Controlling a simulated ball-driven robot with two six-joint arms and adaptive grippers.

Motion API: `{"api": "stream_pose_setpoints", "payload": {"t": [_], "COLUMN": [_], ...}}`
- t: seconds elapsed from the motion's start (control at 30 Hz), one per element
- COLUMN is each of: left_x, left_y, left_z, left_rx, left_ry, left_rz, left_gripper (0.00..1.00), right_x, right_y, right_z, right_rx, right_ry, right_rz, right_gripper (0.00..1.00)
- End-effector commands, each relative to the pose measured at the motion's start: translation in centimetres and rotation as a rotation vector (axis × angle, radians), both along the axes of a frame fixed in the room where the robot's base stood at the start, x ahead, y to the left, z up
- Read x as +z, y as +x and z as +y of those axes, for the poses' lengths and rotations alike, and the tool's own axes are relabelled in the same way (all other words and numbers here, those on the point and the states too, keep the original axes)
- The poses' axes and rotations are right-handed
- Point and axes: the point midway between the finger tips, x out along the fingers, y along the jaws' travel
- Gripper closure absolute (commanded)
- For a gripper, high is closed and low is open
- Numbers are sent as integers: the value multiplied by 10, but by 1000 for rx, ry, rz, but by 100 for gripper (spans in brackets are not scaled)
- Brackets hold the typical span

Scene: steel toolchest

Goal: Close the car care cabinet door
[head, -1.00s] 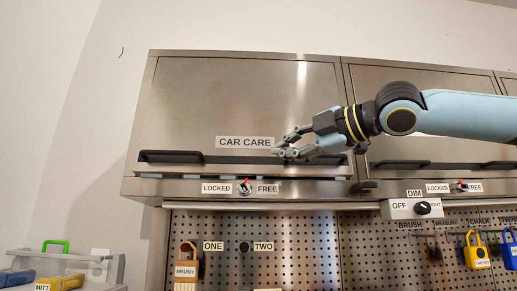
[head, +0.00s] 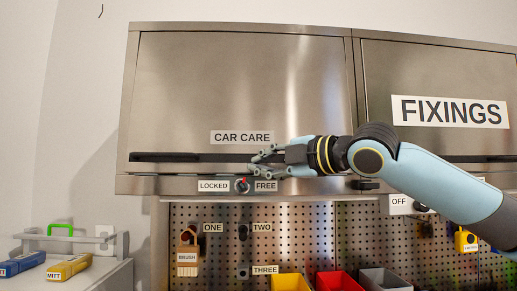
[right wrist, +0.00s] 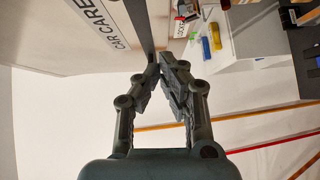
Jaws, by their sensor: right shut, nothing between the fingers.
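The car care cabinet door (head: 240,90) is a brushed steel panel with a CAR CARE label (head: 241,137) and a dark bar handle (head: 165,157) along its lower edge. It looks almost flush with its frame; a thin line shows under its lower edge, and I cannot tell whether it is fully closed. My right gripper (head: 262,166) is shut and empty, with its fingers at the door's lower edge, in front of the handle's right part. In the right wrist view, the fingertips (right wrist: 163,66) are together beside the door face (right wrist: 60,40). Contact is unclear. My left gripper is out of view.
A knob with a red pointer (head: 242,185) sits below the door between LOCKED and FREE labels. The FIXINGS cabinet (head: 430,70) adjoins on the right, partly behind my right arm. A pegboard (head: 320,230) and coloured bins (head: 338,284) are below. A cart holds blue and yellow items (head: 70,267) at lower left.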

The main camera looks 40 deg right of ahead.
Motion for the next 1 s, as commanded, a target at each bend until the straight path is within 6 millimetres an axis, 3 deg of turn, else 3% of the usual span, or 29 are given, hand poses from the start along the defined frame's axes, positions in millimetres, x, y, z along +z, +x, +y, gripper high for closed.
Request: {"api": "stream_pose_setpoints", "payload": {"t": [0.1,0.4,0.77,0.87,1.0], "left_x": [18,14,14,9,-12], "left_y": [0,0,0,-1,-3], "left_z": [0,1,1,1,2], "left_rx": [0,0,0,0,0], "left_ry": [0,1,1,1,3], "left_rz": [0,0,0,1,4], "left_gripper": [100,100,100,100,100], "right_x": [3,-4,-5,-7,-14], "right_y": [8,38,41,43,51], "right_z": [5,-15,-17,-18,-22], "right_rx": [5,3,4,5,8], "right_ry": [8,1,-1,-8,-56], "right_rz": [3,2,2,-12,-95], "right_gripper": [100,100,100,100,100]}}
